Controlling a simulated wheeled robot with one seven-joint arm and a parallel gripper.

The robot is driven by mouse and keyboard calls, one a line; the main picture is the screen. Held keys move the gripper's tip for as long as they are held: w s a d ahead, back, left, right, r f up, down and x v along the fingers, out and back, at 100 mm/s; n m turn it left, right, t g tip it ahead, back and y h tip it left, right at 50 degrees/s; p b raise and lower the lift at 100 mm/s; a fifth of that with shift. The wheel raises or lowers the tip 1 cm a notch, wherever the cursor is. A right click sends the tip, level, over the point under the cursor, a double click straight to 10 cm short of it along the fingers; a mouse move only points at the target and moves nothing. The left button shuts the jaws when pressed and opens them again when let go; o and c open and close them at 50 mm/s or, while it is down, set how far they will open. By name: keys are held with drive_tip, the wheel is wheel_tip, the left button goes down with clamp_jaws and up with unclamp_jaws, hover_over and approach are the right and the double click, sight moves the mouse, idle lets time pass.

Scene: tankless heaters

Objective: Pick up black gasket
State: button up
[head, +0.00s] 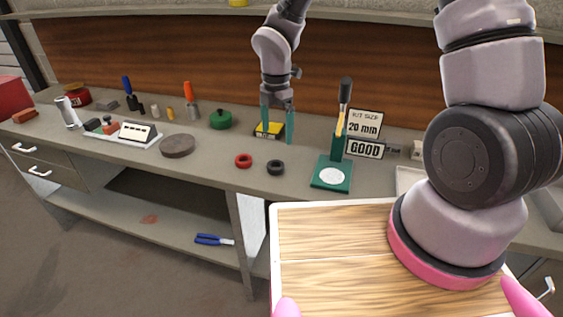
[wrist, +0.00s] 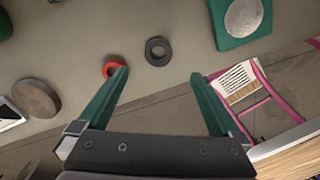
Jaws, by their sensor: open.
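The black gasket (head: 276,167) is a small dark ring lying flat on the grey counter, just right of a red ring (head: 243,160). It also shows in the wrist view (wrist: 158,51), beyond my fingertips and between their lines. My gripper (head: 277,122) has two green fingers, spread wide with nothing between them. In the head view it hangs over the counter behind the rings, in front of a yellow and black block (head: 268,130). In the wrist view my gripper (wrist: 160,82) is apart from the black gasket, and its left finger partly covers the red ring.
A brown disc (head: 177,146) and a green round container (head: 220,119) are to the left. The counter's front edge is close to the rings.

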hover_over(275, 165)
drive_tip(key=f, duration=0.6)
drive_tip(key=shift+w+d+f, duration=0.1)
drive_tip(key=shift+w+d, duration=0.05)
drive_tip(key=shift+d, duration=0.15)
drive_tip(key=f, duration=0.5)
drive_tip(key=shift+a, duration=0.2)
drive_tip(key=shift+r, duration=0.1)
drive_tip(key=c, duration=1.4)
